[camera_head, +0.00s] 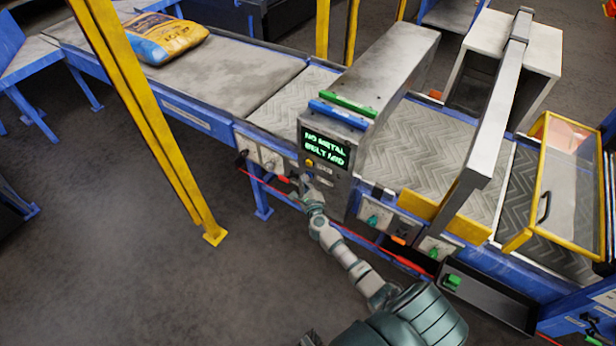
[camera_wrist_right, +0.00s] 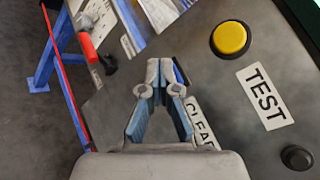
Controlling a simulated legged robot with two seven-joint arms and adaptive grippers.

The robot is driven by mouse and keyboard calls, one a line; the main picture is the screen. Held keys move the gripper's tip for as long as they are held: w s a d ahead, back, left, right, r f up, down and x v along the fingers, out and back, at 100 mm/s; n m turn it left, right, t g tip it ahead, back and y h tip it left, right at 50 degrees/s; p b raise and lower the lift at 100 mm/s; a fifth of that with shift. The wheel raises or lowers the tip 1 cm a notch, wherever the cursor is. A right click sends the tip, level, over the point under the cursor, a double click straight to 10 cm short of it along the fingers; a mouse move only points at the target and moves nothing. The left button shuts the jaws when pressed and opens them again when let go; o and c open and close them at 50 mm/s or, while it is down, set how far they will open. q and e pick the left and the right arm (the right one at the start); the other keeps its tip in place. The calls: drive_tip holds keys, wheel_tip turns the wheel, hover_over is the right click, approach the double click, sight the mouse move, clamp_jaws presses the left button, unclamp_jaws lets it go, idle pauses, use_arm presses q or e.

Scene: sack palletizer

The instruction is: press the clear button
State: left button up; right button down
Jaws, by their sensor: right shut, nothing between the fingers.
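The control panel (camera_head: 327,170) is on the grey metal detector housing over the conveyor. In the right wrist view, a CLEAR label (camera_wrist_right: 200,122) is partly covered by my right gripper (camera_wrist_right: 160,70). A blue button edge (camera_wrist_right: 181,73), above the label, shows just beside the fingertips and is mostly hidden behind them. My right gripper (camera_head: 303,183) is shut and empty, its tips close to the panel's lower left. I cannot tell whether they touch the button. A yellow button (camera_wrist_right: 231,38) sits above a TEST label (camera_wrist_right: 264,97). My left gripper is not in view.
The panel screen (camera_head: 324,146) reads "NO METAL" and "BELT MID". A sack (camera_head: 165,38) lies on the belt at upper left. A yellow post (camera_head: 155,120) stands left of the panel. A red cord (camera_head: 365,243) runs along the conveyor's front. A black knob (camera_wrist_right: 297,158) is on the panel.

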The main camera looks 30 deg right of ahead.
idle(0.4)
drive_tip(key=shift+s+a, duration=0.35)
drive_tip(key=shift+a, duration=0.4)
drive_tip(key=shift+a, duration=0.1)
drive_tip(key=a, duration=0.1)
drive_tip(key=s+a+p, duration=0.1)
drive_tip(key=a, duration=0.1)
drive_tip(key=s+a, duration=0.1)
drive_tip(key=shift+a, duration=0.25)
idle(0.6)
